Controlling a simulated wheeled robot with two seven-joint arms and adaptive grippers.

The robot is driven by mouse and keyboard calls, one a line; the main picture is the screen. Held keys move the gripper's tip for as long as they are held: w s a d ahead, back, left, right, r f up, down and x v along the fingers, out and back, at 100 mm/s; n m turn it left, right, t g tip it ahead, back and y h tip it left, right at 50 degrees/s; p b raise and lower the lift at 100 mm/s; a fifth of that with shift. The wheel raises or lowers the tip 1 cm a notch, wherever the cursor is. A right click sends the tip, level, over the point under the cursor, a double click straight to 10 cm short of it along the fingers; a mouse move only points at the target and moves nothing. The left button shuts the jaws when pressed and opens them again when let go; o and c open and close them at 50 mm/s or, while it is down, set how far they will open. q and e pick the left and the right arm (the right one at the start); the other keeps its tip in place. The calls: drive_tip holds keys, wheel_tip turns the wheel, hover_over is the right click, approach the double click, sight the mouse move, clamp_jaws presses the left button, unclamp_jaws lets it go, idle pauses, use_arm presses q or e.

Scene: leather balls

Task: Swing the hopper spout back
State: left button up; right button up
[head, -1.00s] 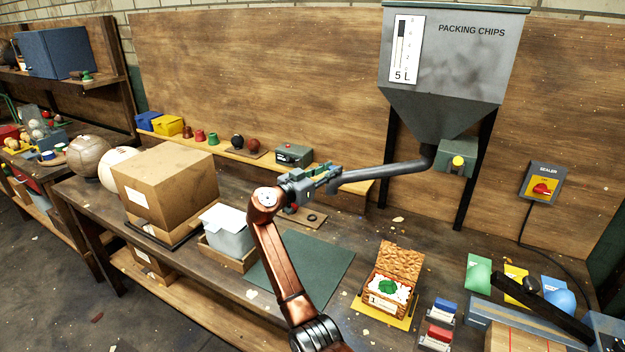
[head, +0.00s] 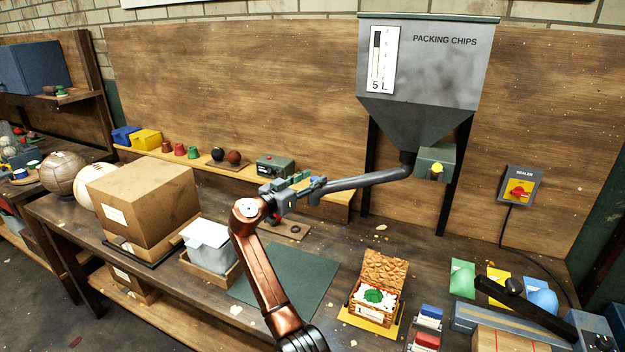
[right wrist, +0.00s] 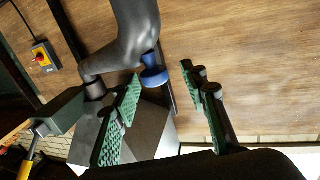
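The grey hopper (head: 422,75), labelled PACKING CHIPS, stands on black legs at the back of the bench. Its dark spout (head: 365,181) sticks out from the hopper's bottom towards the left, over the bench. My right gripper (head: 316,188) is at the spout's free end. In the right wrist view its two green-padded fingers (right wrist: 160,108) are wide apart. The spout (right wrist: 135,35) shows beyond the fingers, and its blue end ring (right wrist: 153,78) appears in the gap between them. I cannot tell whether a finger touches it. My left gripper is not in view.
A narrow shelf (head: 335,203) runs behind the gripper. A green valve box (head: 436,163) is beside the spout's root.

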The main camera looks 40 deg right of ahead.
drive_tip(key=shift+f, duration=0.1)
drive_tip(key=s+a, duration=0.1)
drive_tip(key=a, duration=1.1)
